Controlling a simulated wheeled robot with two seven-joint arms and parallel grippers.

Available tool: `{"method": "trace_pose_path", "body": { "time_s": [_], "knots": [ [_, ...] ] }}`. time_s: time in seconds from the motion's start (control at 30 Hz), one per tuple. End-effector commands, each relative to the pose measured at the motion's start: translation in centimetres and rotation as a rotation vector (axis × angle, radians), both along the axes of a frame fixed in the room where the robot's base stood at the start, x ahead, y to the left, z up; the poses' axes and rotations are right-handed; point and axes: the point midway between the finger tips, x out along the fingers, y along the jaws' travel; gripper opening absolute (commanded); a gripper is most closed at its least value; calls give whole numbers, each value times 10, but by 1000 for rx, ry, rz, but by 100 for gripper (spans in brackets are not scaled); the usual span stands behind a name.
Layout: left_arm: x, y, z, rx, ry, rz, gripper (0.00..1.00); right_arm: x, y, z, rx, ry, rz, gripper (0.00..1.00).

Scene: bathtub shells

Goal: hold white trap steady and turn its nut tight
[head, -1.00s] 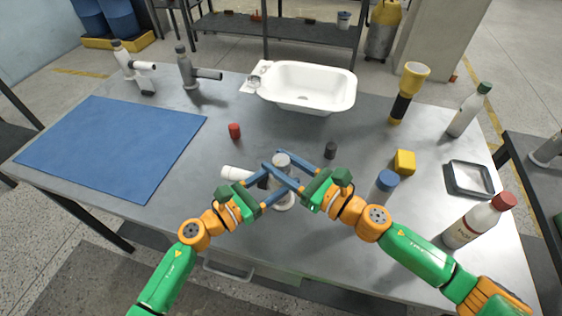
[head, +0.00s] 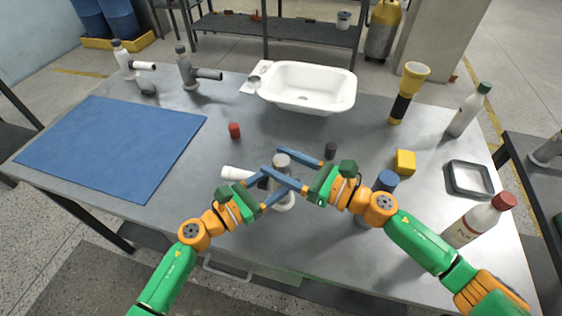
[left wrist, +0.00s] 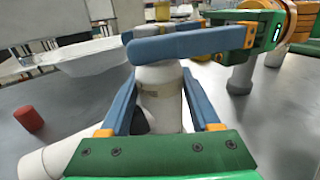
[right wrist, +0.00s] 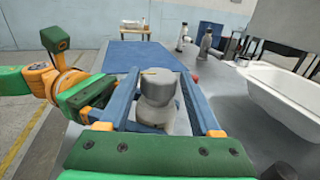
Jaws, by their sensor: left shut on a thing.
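The white trap (head: 284,201) stands upright near the table's front middle, its white side pipe (head: 236,173) pointing left. Its grey nut (head: 282,160) is on top and also shows in the right wrist view (right wrist: 157,90). My left gripper (head: 267,180) is shut on the trap's body below the nut; the left wrist view shows a finger on each side of the white body (left wrist: 160,85). My right gripper (head: 284,166) is open at nut height, with its fingers apart on both sides of the nut. Its near finger crosses in front of the trap's top in the left wrist view.
A red cap (head: 235,130) and a dark cap (head: 330,150) stand nearby. A blue-capped container (head: 386,181) is close to my right arm. A white basin (head: 308,87) is behind, a blue mat (head: 110,145) at left. A yellow block (head: 405,162) and bottles stand at right.

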Motion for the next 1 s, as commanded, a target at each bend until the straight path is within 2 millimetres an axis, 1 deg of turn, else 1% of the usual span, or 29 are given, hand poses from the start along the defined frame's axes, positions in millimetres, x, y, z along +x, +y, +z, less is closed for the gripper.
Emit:
{"method": "trace_pose_path", "body": {
  "time_s": [0.27,0.37,0.47,0.5,0.6,0.7,0.83,1.0],
  "knots": [
    [0,0,-1,1,2,1,0,-1,0,-1,0,1,2,76],
    [0,0,-1,1,2,1,0,0,0,4,-3,-3,3,76],
    [0,0,-1,1,2,1,0,-1,0,24,-5,-8,5,76],
    [0,0,-1,1,2,1,0,0,0,35,-7,-11,5,76],
    [0,0,-1,0,1,2,0,0,0,61,-6,-11,5,76],
    [0,0,-1,0,1,2,0,-1,0,79,-4,-8,1,76],
    [0,0,-1,0,1,2,0,-1,1,93,-2,-5,4,76],
    [0,1,-1,0,1,2,0,-1,0,100,-1,0,1,76]
  ]
}}
